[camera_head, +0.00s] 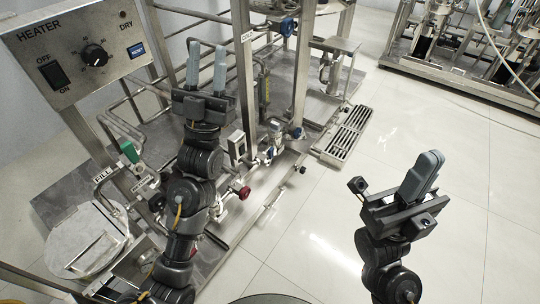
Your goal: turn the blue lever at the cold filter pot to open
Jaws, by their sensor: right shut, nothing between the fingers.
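Two blue handles show on the skid: one (287,27) high up behind the front post, and one (297,133) low by the post's foot, among small metal fittings. I cannot tell for sure which is the cold filter pot's lever, nor how either is turned. My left gripper (206,70) points up, left of the post, its two grey fingers apart with nothing between them. It is apart from both handles. My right gripper (421,177) is shut and empty over the bare floor at the right, well away from the skid.
A heater panel (80,48) stands at the upper left. A green handle (129,151), a red knob (244,193) and a round lidded vessel (85,240) are near my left arm. A floor grate (347,137) lies right of the skid. The floor (310,230) at the right is clear.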

